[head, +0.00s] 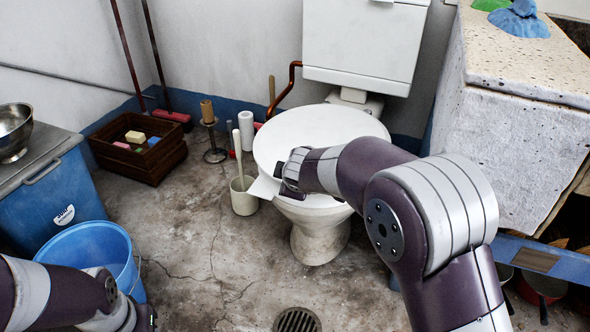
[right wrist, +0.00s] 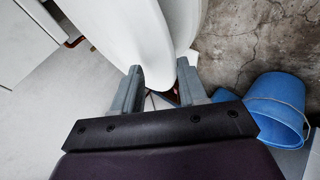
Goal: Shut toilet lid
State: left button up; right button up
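The white toilet stands against the back wall, its tank (head: 362,45) upright. Its oval lid (head: 315,130) lies low over the bowl (head: 320,235) and hides the opening; whether it touches all round I cannot tell. My right gripper (head: 275,186) is at the lid's front left edge, partly hidden by my arm. In the right wrist view my right gripper's fingers (right wrist: 160,85) are apart, beside the lid (right wrist: 125,30) and the white rim below it; contact is unclear. My left gripper (head: 148,318) is at the bottom left, mostly cut off, its opening unclear.
A brush holder (head: 244,196) stands just left of the toilet. A blue bucket (head: 95,245), a blue cabinet (head: 50,190) and a wooden crate (head: 138,150) are at left. The stone trough (head: 510,150) bounds the right. Floor around the drain (head: 297,320) is clear.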

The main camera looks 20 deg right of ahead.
jog(key=p+v, duration=0.2)
jog(key=v, duration=0.6)
jog(key=shift+p, duration=0.3)
jog(key=shift+s, duration=0.1)
